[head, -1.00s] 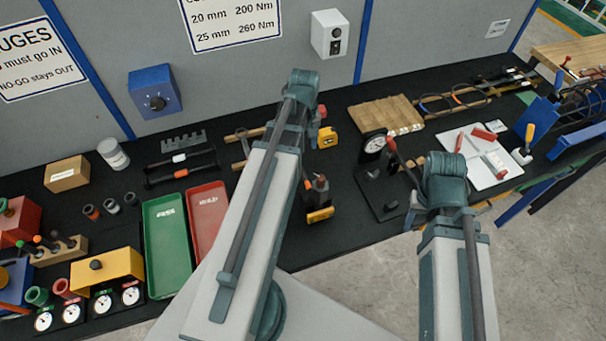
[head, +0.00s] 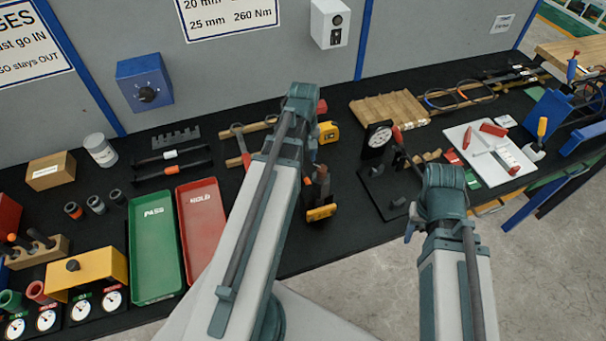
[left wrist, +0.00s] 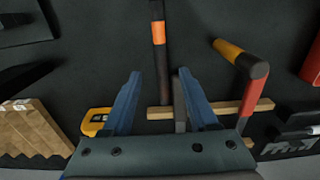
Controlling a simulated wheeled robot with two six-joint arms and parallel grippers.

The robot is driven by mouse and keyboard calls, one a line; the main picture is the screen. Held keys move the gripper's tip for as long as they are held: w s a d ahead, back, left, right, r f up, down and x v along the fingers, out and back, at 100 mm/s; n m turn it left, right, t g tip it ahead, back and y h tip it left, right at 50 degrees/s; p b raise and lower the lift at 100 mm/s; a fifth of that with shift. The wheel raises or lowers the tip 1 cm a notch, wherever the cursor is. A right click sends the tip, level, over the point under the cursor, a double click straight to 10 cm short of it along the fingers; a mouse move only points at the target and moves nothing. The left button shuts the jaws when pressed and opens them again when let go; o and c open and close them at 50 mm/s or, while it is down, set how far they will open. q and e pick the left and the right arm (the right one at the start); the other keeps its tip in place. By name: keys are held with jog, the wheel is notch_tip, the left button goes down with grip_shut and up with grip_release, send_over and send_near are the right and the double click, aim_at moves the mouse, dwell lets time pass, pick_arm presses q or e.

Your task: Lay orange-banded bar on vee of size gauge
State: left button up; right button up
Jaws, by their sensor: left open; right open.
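The orange-banded bar (head: 189,170) is a dark bar lying across black rests at the left-middle of the bench in the head view. A dial gauge (head: 380,134) on a black base plate, apparently the size gauge, stands right of centre; its vee is too small to make out. My left gripper (left wrist: 158,78) is open and empty in the left wrist view, its blue fingers above the bench. A dark shaft with an orange section shows beyond the fingertips there; I cannot tell what it is.
A white-banded bar (head: 171,155) lies beside the orange-banded one. The green tray (head: 157,285) and red tray (head: 203,270) are in front. A yellow tape measure (head: 328,132) and a wooden rack (head: 388,112) are further right. Upright tools stand near my left arm.

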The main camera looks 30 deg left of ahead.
aim_at(303, 170)
pick_arm(q)
jog(key=shift+f+b, duration=2.65)
jog(key=shift+r, duration=0.1)
jog(key=shift+s, duration=0.1)
grip_shut()
